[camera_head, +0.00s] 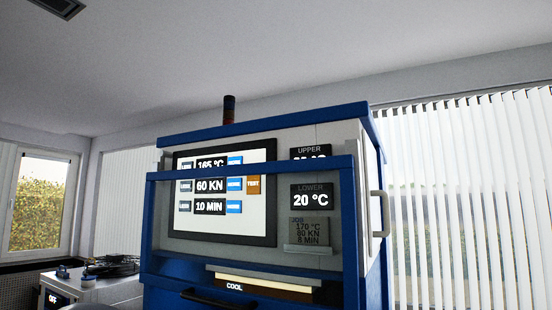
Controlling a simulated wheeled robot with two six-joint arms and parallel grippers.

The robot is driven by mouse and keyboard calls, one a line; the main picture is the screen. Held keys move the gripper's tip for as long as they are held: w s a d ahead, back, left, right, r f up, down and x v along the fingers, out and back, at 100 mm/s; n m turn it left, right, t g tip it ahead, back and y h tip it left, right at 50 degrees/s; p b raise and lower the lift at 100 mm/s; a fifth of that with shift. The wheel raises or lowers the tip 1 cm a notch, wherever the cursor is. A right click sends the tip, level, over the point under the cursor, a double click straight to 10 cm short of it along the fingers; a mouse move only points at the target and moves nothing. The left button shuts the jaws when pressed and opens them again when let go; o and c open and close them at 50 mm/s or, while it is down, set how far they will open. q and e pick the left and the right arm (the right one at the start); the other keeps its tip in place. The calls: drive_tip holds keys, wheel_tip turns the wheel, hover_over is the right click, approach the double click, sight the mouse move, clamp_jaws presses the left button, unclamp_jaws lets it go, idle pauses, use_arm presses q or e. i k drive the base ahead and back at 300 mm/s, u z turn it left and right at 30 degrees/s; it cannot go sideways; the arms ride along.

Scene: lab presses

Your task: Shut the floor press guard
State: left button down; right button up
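The floor press (190,138) is a large blue and light grey cabinet in the middle of the head view. A blue frame, which looks like its guard (349,235), stands in front of the control panel. Its top bar crosses the display and its side post runs down the right. A dark handle (205,298) shows low on the front, at the picture's bottom edge. The guard's lower end and the press opening are below the picture, so I cannot tell how far it is open. Neither of my grippers is in view.
The lit display (222,225) reads 165 °C, 60 KN and 10 MIN. A pale handle (380,214) sticks out on the press's right side. A lit COOL strip (262,284) is below the display. A smaller machine (105,290) stands at lower left. Blinds (470,200) hang behind.

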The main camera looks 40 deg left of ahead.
sight(219, 298)
drive_tip(key=k, duration=0.6)
drive_tip(key=u, duration=1.15)
drive_tip(key=i, duration=0.5)
drive_tip(key=u, duration=0.05)
